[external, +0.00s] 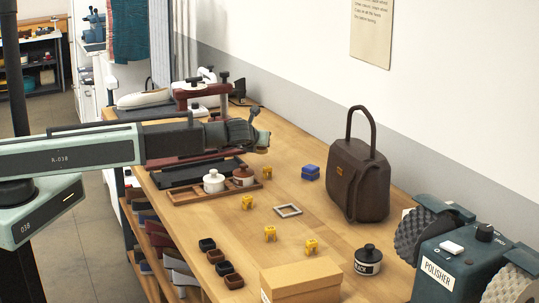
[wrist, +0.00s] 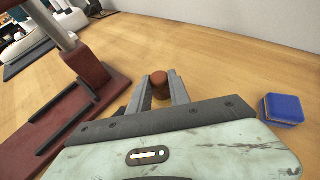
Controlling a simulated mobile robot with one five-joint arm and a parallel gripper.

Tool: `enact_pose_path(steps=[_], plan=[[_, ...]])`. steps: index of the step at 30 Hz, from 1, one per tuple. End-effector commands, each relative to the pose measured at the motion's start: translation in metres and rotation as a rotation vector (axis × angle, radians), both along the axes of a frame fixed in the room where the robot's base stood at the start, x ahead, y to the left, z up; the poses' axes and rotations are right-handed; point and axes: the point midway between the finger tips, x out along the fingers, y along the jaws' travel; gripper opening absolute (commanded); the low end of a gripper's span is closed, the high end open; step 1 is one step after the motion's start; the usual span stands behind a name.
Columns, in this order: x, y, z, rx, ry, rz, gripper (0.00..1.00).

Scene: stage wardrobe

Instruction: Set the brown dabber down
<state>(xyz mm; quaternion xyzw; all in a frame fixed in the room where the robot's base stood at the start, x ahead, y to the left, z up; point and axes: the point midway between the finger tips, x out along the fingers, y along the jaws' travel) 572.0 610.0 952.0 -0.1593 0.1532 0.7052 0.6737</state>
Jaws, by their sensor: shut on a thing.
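The brown dabber (wrist: 160,79) shows in the wrist view as a small piece with a round brown top between my fingers. My gripper (wrist: 164,90) is shut on it, and the fingers hide its lower part. In the external view my gripper (external: 258,136) is above the bench, near its back, beyond the wooden tray. The dabber is hard to make out there. I cannot tell how far its underside is from the bench.
A wooden tray (external: 190,198) holds a white pot (external: 214,182) and a brown pot (external: 244,177). A blue box (wrist: 284,109) stands right of my gripper, a dark red stand (wrist: 95,105) left. Several yellow pieces, a grey frame (external: 288,210) and a brown bag (external: 358,178) are nearer. Bare wood lies between.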

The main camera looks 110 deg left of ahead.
Motion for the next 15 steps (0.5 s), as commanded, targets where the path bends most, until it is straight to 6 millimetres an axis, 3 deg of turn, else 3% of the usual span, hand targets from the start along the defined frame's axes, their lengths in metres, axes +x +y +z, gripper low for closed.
enact_pose_path(steps=[1, 6, 15], plan=[[0.017, 0.016, -0.003, 0.000, 0.000, 0.000, 0.00], [0.048, 0.050, -0.007, 0.000, 0.000, -0.001, 0.00], [0.060, 0.064, -0.008, 0.000, 0.000, -0.001, 0.00]])
